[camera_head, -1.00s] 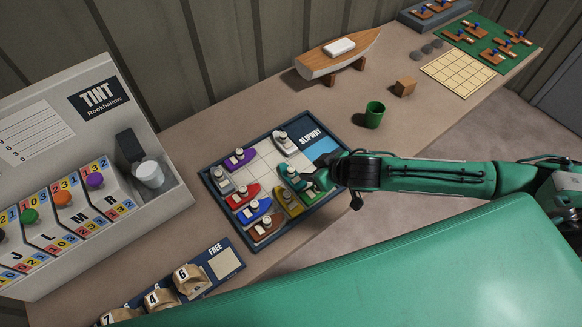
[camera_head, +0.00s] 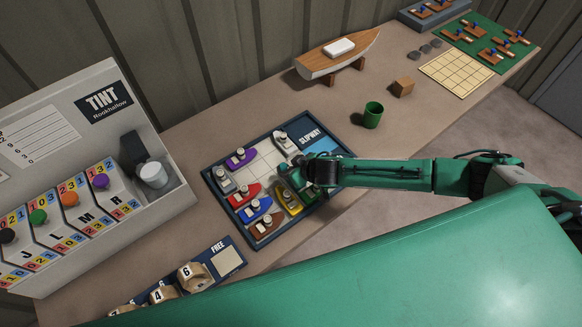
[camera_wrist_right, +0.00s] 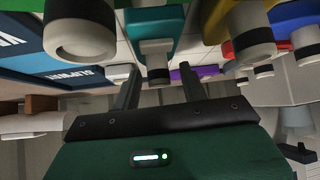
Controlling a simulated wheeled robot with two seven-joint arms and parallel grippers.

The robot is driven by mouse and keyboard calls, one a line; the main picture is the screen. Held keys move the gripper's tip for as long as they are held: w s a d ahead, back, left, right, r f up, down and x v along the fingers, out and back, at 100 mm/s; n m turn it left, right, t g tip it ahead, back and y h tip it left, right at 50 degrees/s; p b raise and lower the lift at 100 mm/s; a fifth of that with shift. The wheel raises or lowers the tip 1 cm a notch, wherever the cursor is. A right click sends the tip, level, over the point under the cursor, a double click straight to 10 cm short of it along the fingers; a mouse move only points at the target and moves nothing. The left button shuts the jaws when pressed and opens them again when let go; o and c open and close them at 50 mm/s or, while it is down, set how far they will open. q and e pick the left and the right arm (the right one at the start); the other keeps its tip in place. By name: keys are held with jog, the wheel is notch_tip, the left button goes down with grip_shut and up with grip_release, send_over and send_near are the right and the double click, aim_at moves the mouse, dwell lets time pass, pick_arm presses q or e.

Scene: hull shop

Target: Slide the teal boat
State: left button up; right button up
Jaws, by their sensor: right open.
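The teal boat (camera_head: 283,169) sits on the slipway board (camera_head: 206,174), right of its middle, and is mostly hidden by my right gripper in the head view. In the right wrist view the teal boat (camera_wrist_right: 151,20) is at the top centre, with its pale, dark-banded funnel hanging in line with the gap between my fingers. My right gripper (camera_wrist_right: 160,72) is open, with one finger on each side of that gap; I cannot tell whether they touch the boat. In the head view the right gripper (camera_head: 303,181) is over the board's right side. My left gripper is not in view.
Purple (camera_head: 239,158), red (camera_head: 244,194), blue (camera_head: 257,209), yellow (camera_head: 287,198), brown (camera_head: 266,226), grey (camera_head: 223,181) and white (camera_head: 285,144) boats crowd the board around pale free cells. A green cup (camera_head: 372,117) and tint cabinet (camera_head: 151,127) stand outside it.

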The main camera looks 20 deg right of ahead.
grip_shut()
jog(key=w+a+b, duration=0.1)
jog(key=w, duration=0.2)
jog(key=w+a+b, duration=0.1)
jog(key=w, duration=0.3)
jog(key=w+a+b, duration=0.1)
jog(key=w+a, duration=0.1)
jog(key=w, duration=0.2)
jog(key=shift+w+f, duration=0.2)
jog(key=shift+w+a+r+b, duration=0.1)
jog(key=shift+w+b, duration=0.2)
jog(key=shift+r, duration=0.2)
jog(key=shift+c, duration=0.6)
grip_release()
jog(key=shift+o, duration=0.6)
jog(key=shift+w+a+f, duration=0.1)
jog(key=shift+w, duration=0.05)
